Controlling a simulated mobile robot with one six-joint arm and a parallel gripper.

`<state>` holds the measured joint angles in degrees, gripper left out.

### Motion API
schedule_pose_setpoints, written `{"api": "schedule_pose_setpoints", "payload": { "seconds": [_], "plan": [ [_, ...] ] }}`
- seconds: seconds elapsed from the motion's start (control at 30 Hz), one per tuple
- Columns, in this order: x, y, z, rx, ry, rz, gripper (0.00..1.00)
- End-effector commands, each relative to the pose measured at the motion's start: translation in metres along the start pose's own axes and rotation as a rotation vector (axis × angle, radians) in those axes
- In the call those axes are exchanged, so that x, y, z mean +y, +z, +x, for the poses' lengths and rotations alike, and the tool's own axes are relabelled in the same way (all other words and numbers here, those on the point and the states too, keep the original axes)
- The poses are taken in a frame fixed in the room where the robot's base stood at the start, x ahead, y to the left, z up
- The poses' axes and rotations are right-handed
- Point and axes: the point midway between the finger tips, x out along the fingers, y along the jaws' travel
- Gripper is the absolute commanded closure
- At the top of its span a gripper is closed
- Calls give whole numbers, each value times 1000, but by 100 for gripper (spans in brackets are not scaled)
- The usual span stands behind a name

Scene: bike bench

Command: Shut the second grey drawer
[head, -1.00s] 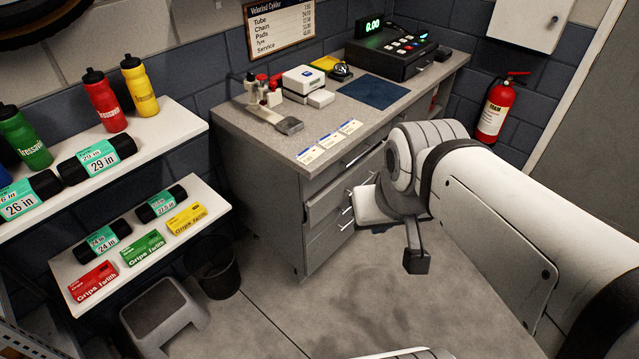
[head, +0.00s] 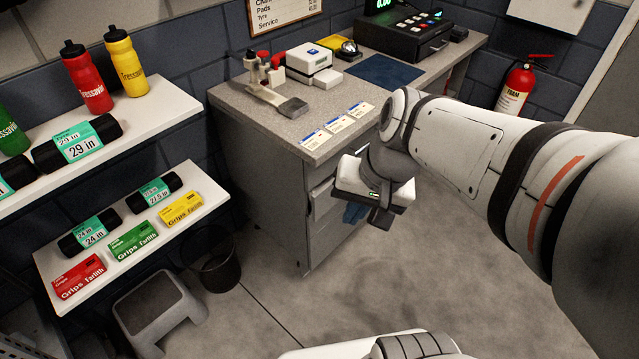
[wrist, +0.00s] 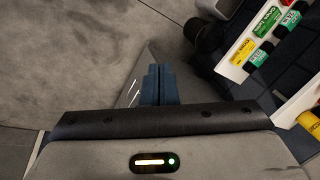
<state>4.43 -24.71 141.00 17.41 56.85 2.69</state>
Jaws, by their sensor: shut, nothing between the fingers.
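The grey drawer cabinet (head: 262,190) stands under the bench's left end. The second grey drawer (head: 321,196) shows in the head view just left of my gripper; its front edge stands out slightly from the cabinet. My gripper hides most of its front and handle. My gripper (head: 355,213) is in front of the drawer fronts, its fingers shut and empty. The closed fingers also show in the wrist view (wrist: 158,86), with a thin pale grey surface beside them. I cannot tell whether they touch the drawer.
On the bench top (head: 235,98) are a clamp-like tool, a white box, price cards and a till. Left are shelves with bottles and grip boxes, a grey step stool (head: 158,310) and a dark bin (head: 218,272). The floor (head: 400,280) before the cabinet is clear.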

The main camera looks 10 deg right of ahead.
Motion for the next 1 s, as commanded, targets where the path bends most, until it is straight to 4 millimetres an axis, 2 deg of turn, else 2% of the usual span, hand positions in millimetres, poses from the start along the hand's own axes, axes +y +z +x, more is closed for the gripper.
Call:
{"api": "schedule_pose_setpoints", "payload": {
  "seconds": [0.03,0.1,0.27,0.37,0.57,0.77,0.9,1.0],
  "plan": [
    [6,-1,44,-53,-46,85,100],
    [2,-5,75,-122,-121,205,100],
    [-4,-22,140,-267,-297,476,100],
    [-6,-40,178,-348,-413,646,100],
    [6,-89,252,-486,-657,984,100],
    [43,-152,326,-583,-928,1311,100],
    [83,-195,374,-620,-1120,1513,100],
    [112,-218,401,-627,-1237,1624,100]
  ]
}}
